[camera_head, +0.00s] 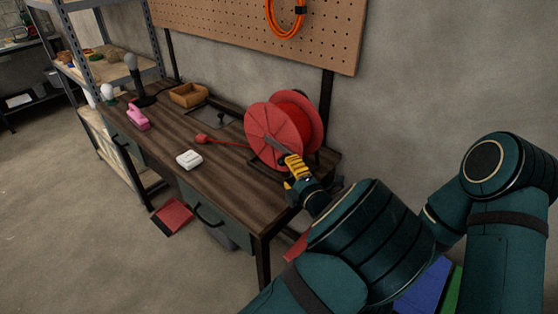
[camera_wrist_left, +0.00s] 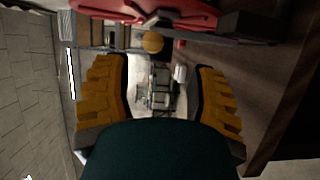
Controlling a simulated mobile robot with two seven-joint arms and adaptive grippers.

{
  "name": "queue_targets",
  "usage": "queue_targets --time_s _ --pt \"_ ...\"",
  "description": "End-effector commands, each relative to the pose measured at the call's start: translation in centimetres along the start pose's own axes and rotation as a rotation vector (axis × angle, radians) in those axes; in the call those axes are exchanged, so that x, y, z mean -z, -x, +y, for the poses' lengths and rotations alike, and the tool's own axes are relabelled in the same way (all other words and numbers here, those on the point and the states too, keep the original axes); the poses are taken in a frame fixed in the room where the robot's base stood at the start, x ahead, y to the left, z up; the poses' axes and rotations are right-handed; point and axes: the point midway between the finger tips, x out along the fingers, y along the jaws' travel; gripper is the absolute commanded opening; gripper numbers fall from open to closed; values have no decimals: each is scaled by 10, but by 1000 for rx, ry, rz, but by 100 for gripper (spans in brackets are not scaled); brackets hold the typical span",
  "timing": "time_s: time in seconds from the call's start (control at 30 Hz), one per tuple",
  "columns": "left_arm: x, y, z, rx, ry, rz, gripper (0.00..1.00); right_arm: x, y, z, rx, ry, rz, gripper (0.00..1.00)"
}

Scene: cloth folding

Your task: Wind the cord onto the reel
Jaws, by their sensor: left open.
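The red reel (camera_head: 308,118) stands on its dark base at the right end of the wooden workbench, with red cord wound around its core. A loose length of red cord (camera_head: 228,142) runs left over the bench top to a red plug end (camera_head: 202,138). My left gripper (camera_head: 293,165) has yellow fingers and is at the front of the reel, close to its near disc; I cannot tell if they touch. In the left wrist view the fingers (camera_wrist_left: 160,72) are spread with nothing between them, and the red reel (camera_wrist_left: 150,12) crosses the top edge. My right gripper is not in view.
A white box (camera_head: 189,160), a pink object (camera_head: 138,118), a tan tray (camera_head: 188,95) and a dark lamp (camera_head: 137,80) stand on the workbench (camera_head: 225,185). A pegboard (camera_head: 220,20) with an orange cable hangs behind. A red dustpan (camera_head: 173,216) lies on the floor.

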Motion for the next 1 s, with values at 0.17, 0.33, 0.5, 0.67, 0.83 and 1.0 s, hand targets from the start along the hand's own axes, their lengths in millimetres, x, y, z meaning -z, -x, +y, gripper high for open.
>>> queue_targets --time_s 0.17,0.33,0.5,0.67,0.83,1.0 --pt "1 -35 -2 0 1 4 57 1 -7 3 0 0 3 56" --pt "1 -58 -1 1 2 3 57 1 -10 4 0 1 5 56" --pt "1 -69 -1 2 1 2 57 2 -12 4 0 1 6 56" --pt "1 -71 0 2 1 1 57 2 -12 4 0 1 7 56" --pt "1 -70 0 2 1 1 56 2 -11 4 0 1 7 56" --pt "1 -70 0 2 1 1 0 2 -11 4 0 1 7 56"
